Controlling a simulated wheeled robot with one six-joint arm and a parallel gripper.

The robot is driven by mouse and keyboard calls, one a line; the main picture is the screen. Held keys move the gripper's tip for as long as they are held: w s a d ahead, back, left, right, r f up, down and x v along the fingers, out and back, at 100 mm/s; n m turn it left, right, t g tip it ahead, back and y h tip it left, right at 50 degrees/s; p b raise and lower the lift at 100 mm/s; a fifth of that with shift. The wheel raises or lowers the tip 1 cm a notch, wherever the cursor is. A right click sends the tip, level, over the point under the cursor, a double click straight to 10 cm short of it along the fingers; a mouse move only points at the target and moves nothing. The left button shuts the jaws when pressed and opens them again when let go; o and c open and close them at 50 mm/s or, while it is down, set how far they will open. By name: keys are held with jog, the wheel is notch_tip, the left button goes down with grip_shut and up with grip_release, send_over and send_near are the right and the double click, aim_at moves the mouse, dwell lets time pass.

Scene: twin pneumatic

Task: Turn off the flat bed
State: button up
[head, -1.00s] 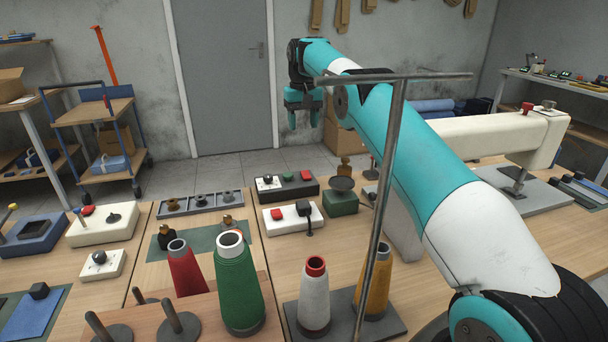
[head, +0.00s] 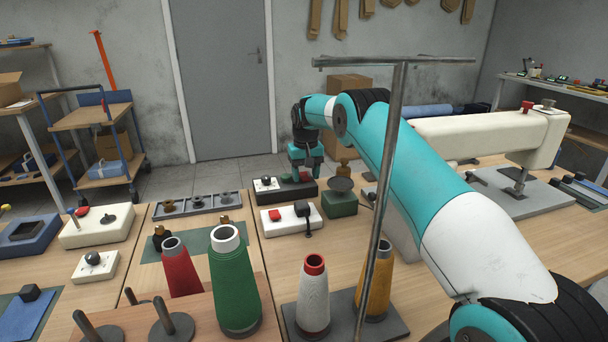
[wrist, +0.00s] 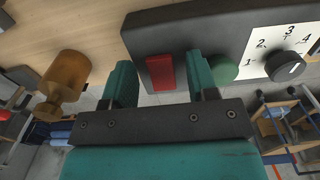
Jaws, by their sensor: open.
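A black control box (head: 290,196) stands at the back of the middle table. In the wrist view this box (wrist: 196,31) carries a red rectangular button (wrist: 160,72), a round green button (wrist: 223,70) and a black dial (wrist: 287,66) on a numbered white plate. My gripper (head: 306,173) is over its right end; in the wrist view its two fingers (wrist: 158,80) are open and empty, with the red button between them in the picture. Whether the fingers touch the box is unclear. A white sewing machine with a long flat arm (head: 490,138) stands at right.
A white switch box (head: 291,219) with a red button and black lever lies just in front. A green block with a dark round top (head: 340,200) stands to its right. Thread cones, including a green one (head: 234,285), and a metal pole (head: 380,200) stand nearer.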

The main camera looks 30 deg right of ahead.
jog(key=c, duration=0.9)
jog(key=p, duration=0.3)
jog(key=shift+w+r+g, duration=0.25)
jog(key=shift+r+g, duration=0.05)
jog(key=shift+g, duration=0.1)
jog(key=shift+p, duration=0.3)
jog(key=shift+f+g, duration=0.2)
jog(key=shift+g, duration=0.1)
jog(key=o, duration=0.9)
jog(key=shift+s, duration=0.1)
